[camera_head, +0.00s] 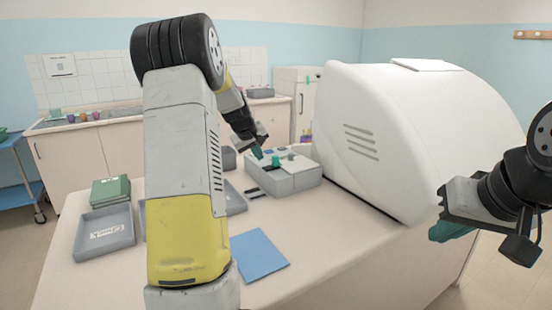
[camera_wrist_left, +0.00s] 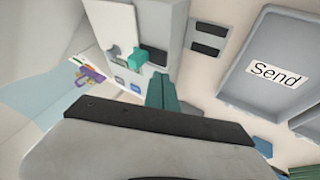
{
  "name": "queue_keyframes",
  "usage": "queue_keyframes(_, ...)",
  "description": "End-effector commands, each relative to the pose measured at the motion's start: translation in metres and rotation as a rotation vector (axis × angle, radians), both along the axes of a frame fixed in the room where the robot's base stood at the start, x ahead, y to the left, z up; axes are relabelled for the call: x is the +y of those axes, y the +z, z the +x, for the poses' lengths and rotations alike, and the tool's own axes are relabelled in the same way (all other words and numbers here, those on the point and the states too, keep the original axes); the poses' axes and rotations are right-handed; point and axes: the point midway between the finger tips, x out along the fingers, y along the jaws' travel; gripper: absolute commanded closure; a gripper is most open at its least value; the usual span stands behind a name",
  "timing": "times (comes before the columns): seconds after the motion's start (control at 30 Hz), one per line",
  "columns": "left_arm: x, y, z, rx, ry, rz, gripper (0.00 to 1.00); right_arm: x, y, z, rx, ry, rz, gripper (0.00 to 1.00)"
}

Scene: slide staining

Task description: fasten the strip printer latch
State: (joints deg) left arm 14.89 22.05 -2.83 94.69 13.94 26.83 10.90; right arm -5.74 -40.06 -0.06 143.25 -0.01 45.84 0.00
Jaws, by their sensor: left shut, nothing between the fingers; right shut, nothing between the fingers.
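The strip printer (camera_head: 296,180) is a light grey box on the table, left of the big white machine. A teal latch piece (camera_head: 276,163) stands on its top; it also shows in the left wrist view (camera_wrist_left: 136,60), beside a dark slot. I cannot tell whether the latch is fastened. My left gripper (camera_head: 257,152) is shut and empty, just above and left of the latch; its teal fingers (camera_wrist_left: 162,92) appear close to the printer in the wrist view, apart from the latch. My right gripper (camera_head: 452,231) is shut and empty at the right, in front of the white machine.
The large white machine (camera_head: 400,130) stands right of the printer. A grey tray (camera_head: 105,248) and a green box stack (camera_head: 110,190) are at the left. A blue sheet (camera_head: 258,255) lies on the front table. A tray labelled Send (camera_wrist_left: 240,80) shows in the wrist view.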

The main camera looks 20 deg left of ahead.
Motion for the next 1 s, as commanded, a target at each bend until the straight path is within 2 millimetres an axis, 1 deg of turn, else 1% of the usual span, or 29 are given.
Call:
queue_keyframes(0.03,0.002,0.008,-0.005,-0.002,0.004,0.001,1.0,0.0,0.0,0.0,-0.001,0.001,0.0,1.0)
queue_keyframes(0.2,0.003,0.031,-0.023,-0.002,0.003,0.002,1.0,0.0,0.0,0.0,-0.001,0.001,0.0,1.0)
queue_keyframes(0.4,0.004,0.052,-0.039,0.0,0.002,0.002,1.0,0.0,0.0,0.0,-0.001,0.001,0.0,1.0)
queue_keyframes(0.53,0.004,0.058,-0.044,0.0,0.002,0.002,1.0,0.0,0.0,0.0,-0.001,0.001,0.0,1.0)
queue_keyframes(0.9,0.004,0.06,-0.045,0.001,0.002,0.001,1.0,0.0,0.0,0.0,-0.001,0.001,0.0,1.0)
queue_keyframes(1.0,0.004,0.066,-0.044,-0.001,0.002,0.001,1.0,0.0,0.0,0.0,-0.001,0.001,0.0,1.0)
